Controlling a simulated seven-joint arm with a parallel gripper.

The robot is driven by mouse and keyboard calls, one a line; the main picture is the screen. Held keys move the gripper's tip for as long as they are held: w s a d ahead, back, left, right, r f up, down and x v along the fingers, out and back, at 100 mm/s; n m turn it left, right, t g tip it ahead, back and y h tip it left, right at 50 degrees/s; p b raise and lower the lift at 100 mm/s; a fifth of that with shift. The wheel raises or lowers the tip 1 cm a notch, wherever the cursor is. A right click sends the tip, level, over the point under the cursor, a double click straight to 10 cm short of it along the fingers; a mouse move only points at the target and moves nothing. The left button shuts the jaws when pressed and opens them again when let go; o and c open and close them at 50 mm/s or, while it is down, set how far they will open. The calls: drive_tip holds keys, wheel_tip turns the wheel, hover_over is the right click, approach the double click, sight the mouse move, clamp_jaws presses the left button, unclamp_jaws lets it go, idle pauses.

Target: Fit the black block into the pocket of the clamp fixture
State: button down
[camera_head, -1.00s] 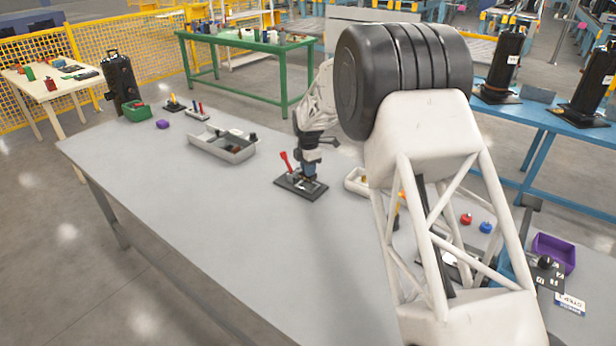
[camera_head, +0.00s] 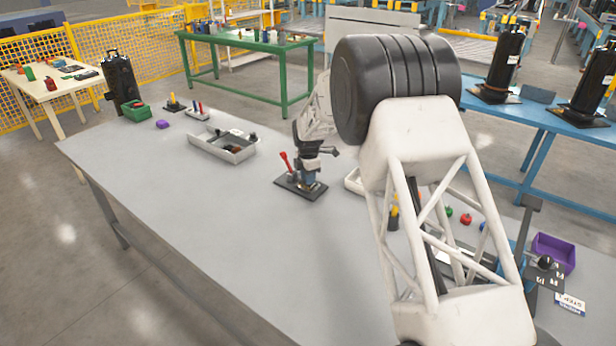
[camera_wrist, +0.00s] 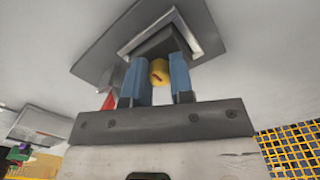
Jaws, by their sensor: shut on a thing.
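The clamp fixture is a dark plate (camera_head: 316,194) with an upright red handle (camera_head: 286,159), on the grey table. My gripper (camera_head: 309,180) is over the plate, beside the handle. In the wrist view its two blue fingers (camera_wrist: 159,78) are shut on the black block (camera_wrist: 158,45). The block is at the pale square frame of the pocket (camera_wrist: 207,32); I cannot tell how deep it sits. A yellow round part (camera_wrist: 158,72) shows between the fingers. The red handle also shows left of the fingers (camera_wrist: 107,101). In the head view the block is hidden by the gripper.
A grey tray (camera_head: 222,150) with parts stands left of the fixture. A pale bin (camera_head: 353,183) is close on the right, partly behind my arm. A purple bin (camera_head: 553,252) and red knob (camera_head: 466,219) are farther right. The table's front left is clear.

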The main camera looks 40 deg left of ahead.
drive_tip(key=c, duration=1.3)
unclamp_jaws()
drive_tip(key=shift+o, duration=0.2)
wheel_tip(320, 180, up, 12)
drive_tip(key=shift+r, duration=0.1)
drive_tip(key=shift+d, duration=0.1)
